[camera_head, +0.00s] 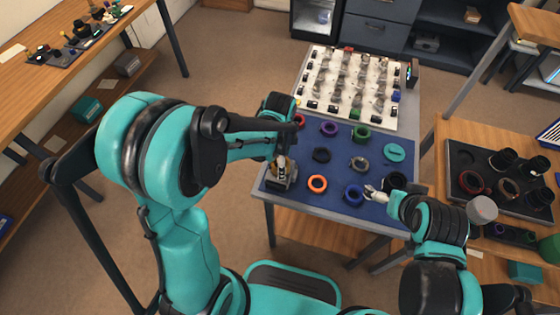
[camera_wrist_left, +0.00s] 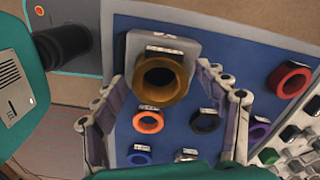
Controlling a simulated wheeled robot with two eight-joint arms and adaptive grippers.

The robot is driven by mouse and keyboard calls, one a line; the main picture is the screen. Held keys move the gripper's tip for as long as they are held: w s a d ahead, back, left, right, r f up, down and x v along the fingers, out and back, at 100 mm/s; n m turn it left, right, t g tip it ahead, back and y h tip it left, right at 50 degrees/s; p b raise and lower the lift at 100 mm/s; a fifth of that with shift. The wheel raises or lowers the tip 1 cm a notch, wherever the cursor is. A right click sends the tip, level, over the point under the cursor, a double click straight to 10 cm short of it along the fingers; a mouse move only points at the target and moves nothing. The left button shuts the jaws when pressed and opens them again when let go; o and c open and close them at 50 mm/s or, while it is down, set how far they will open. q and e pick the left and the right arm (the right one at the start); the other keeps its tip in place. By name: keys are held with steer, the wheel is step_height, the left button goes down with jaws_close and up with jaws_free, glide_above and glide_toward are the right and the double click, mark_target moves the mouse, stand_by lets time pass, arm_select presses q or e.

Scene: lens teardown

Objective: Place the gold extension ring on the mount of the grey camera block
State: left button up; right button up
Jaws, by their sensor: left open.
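The grey camera block (camera_head: 284,184) stands at the left edge of the blue mat. In the left wrist view the block (camera_wrist_left: 194,47) has the gold extension ring (camera_wrist_left: 150,92) against its face, over the mount. I cannot tell whether the ring is fully seated. My left gripper (camera_head: 281,161) is directly over the block. In the left wrist view its fingers (camera_wrist_left: 160,82) are spread wide on both sides of the ring, apart from it. My right gripper (camera_head: 369,191) is low at the mat's front right, beside a blue ring (camera_head: 353,196); its opening is unclear.
On the blue mat (camera_head: 335,177) lie an orange ring (camera_head: 317,176), a black ring (camera_head: 321,149), a purple ring (camera_head: 329,123) and several others. A white board (camera_head: 309,85) with many small parts lies behind. A dark tray (camera_head: 465,157) with lens parts is at right.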

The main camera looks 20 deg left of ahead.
arm_select(q)
step_height(320, 180, up, 11)
steer(key=p, duration=0.4)
steer(key=s+a+r+n+t, duration=0.2)
steer(key=s+r+n+t, duration=0.1)
steer(key=s+n, duration=0.2)
steer(key=s+a+r+n+t, duration=0.2)
steer(key=s+r+n+t, duration=0.2)
steer(key=n, duration=0.5)
steer(key=shift+s+a+r, duration=0.2)
steer(key=shift+s+a, duration=0.1)
steer(key=shift+s, duration=0.35)
steer(key=shift+f, duration=0.1)
steer(key=shift+f+b, duration=0.3)
steer(key=shift+f, duration=0.05)
